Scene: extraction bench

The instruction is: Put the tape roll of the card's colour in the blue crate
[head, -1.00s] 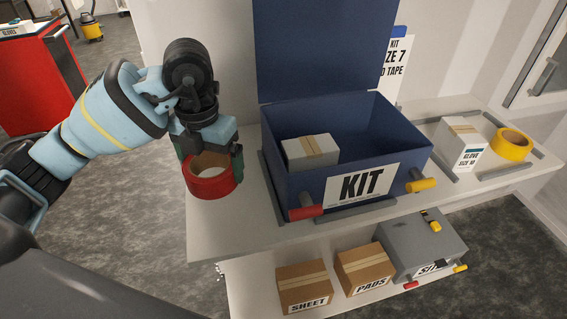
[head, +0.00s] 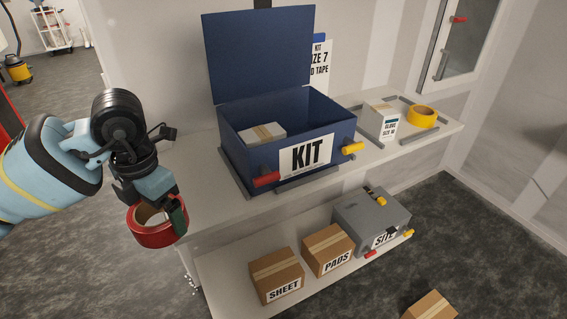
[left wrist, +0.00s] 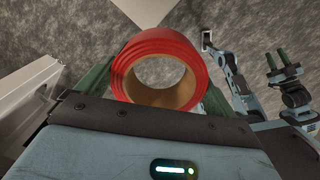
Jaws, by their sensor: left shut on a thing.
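My left gripper (head: 160,208) is shut on a red tape roll (head: 147,236). It holds the roll by the front left end of the bench, left of the blue crate. The red roll also shows between the fingers in the left wrist view (left wrist: 130,62). The open blue crate (head: 233,161), labelled KIT, stands on the bench with its lid up. A white box (head: 262,133) is inside it. The card (head: 320,68) behind the lid is partly hidden; "IZE 7" and "D TAPE" show. My right gripper (left wrist: 277,59) appears open and empty in the left wrist view.
A glove box (head: 381,120) and a yellow tape roll (head: 423,116) stand right of the crate. The lower shelf holds cartons marked SHEET (head: 276,274) and PADS (head: 327,249) and a grey SITE case (head: 371,217). A carton (head: 431,306) is on the floor.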

